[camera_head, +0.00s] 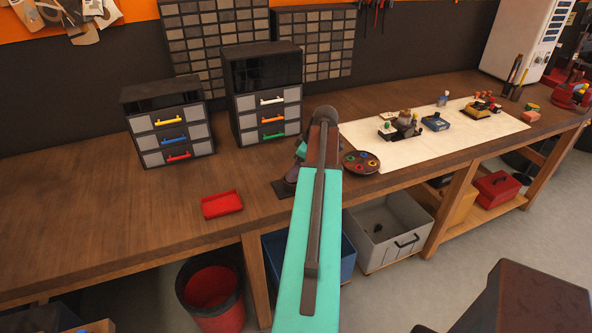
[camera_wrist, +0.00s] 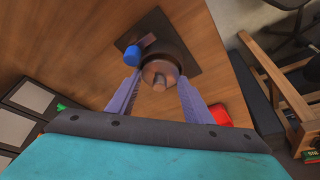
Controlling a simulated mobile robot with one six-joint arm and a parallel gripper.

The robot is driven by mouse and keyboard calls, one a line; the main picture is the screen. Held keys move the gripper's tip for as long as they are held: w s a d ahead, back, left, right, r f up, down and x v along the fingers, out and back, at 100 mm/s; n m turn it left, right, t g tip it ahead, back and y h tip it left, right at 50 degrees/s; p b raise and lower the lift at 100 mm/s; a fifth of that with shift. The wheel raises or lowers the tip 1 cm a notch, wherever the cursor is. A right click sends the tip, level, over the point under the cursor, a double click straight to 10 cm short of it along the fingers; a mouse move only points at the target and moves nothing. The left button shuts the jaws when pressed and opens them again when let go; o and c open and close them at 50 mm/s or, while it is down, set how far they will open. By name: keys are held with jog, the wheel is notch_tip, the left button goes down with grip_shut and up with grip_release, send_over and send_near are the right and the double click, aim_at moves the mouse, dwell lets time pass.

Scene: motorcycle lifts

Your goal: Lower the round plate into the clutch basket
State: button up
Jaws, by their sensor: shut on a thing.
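In the wrist view my gripper (camera_wrist: 159,88) points down at the bench, its two purple fingers on either side of a brownish round plate (camera_wrist: 150,72) with a small raised middle. The gripper is shut on this plate. Just beyond it is the dark round clutch basket (camera_wrist: 168,44) on a square dark base (camera_wrist: 188,45). The plate overlaps the basket's near part in this view; I cannot tell whether it is above the basket or inside it. A blue knob (camera_wrist: 132,55) sits at the basket's left. In the head view my arm hides the plate and most of the basket; the base's edge (camera_head: 281,189) shows.
A red tray (camera_head: 222,204) lies left of the base. A dark round dish with coloured spots (camera_head: 361,162) is close on the right. Two drawer cabinets (camera_head: 168,122) (camera_head: 266,92) stand behind. A pale mat (camera_head: 450,152) with small parts lies farther right. The left bench front is clear.

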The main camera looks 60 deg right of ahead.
jog(key=shift+f, duration=0.35)
dwell(0.4)
jog(key=o, duration=1.2)
jog(key=shift+c, duration=0.2)
jog(key=shift+r, duration=0.1)
jog(key=shift+c, duration=0.2)
jog(key=shift+o, duration=0.3)
jog(key=b+v, duration=0.4)
jog(key=v, duration=0.9)
jog(key=shift+s+r+b, duration=0.2)
jog(key=shift+r+b, duration=0.1)
jog(key=shift+b, duration=0.1)
